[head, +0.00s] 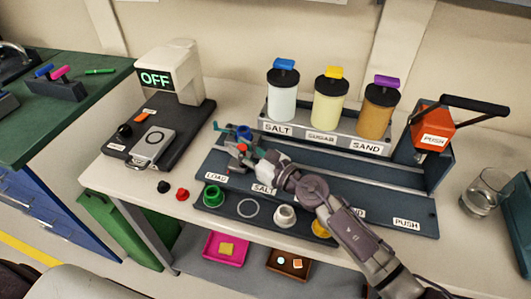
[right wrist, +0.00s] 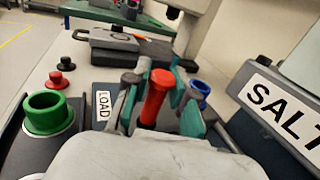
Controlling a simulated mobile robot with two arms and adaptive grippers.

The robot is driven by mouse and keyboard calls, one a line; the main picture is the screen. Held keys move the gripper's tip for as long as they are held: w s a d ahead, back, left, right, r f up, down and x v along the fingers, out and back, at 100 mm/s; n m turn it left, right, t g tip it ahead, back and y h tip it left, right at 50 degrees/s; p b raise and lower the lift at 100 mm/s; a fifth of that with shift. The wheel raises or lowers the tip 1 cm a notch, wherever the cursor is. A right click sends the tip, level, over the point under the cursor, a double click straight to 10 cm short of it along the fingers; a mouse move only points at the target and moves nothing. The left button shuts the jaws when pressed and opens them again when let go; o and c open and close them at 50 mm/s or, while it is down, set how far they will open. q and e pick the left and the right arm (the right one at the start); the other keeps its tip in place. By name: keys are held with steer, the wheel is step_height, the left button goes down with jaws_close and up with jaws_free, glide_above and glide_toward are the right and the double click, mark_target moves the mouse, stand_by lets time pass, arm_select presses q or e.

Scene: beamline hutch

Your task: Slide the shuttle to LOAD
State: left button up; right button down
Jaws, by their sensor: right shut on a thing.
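My right gripper (head: 241,150) reaches in from the lower right in the head view, over the left end of the dark rail station (head: 370,176). In the right wrist view its teal-tipped fingers (right wrist: 158,103) are closed around an upright red handle (right wrist: 156,92), which I take to be the shuttle's. The shuttle's body is mostly hidden by the gripper. The LOAD label (head: 216,177) is at the station's left end, just in front of the gripper; it also shows in the right wrist view (right wrist: 103,105), left of the handle. A blue ring (head: 243,132) sits just behind the gripper. My left gripper is not seen.
Salt (head: 282,103), sugar (head: 328,109) and sand (head: 378,111) hoppers stand behind the rail. A green cup (head: 213,196) and a white cup (head: 284,215) stand at the front. A black-handled press (head: 433,130) is at the right. A scale reading OFF (head: 155,79) is at the left.

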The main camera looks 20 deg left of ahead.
mark_target(232, 162)
steer(key=shift+a, duration=1.4)
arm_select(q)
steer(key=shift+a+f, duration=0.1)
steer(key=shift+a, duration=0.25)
arm_select(e)
steer(key=shift+r, duration=0.1)
steer(key=c, duration=1.4)
jaws_free()
steer(key=o, duration=0.3)
steer(key=shift+a, duration=0.15)
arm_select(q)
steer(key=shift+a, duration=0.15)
arm_select(e)
steer(key=shift+a, duration=0.15)
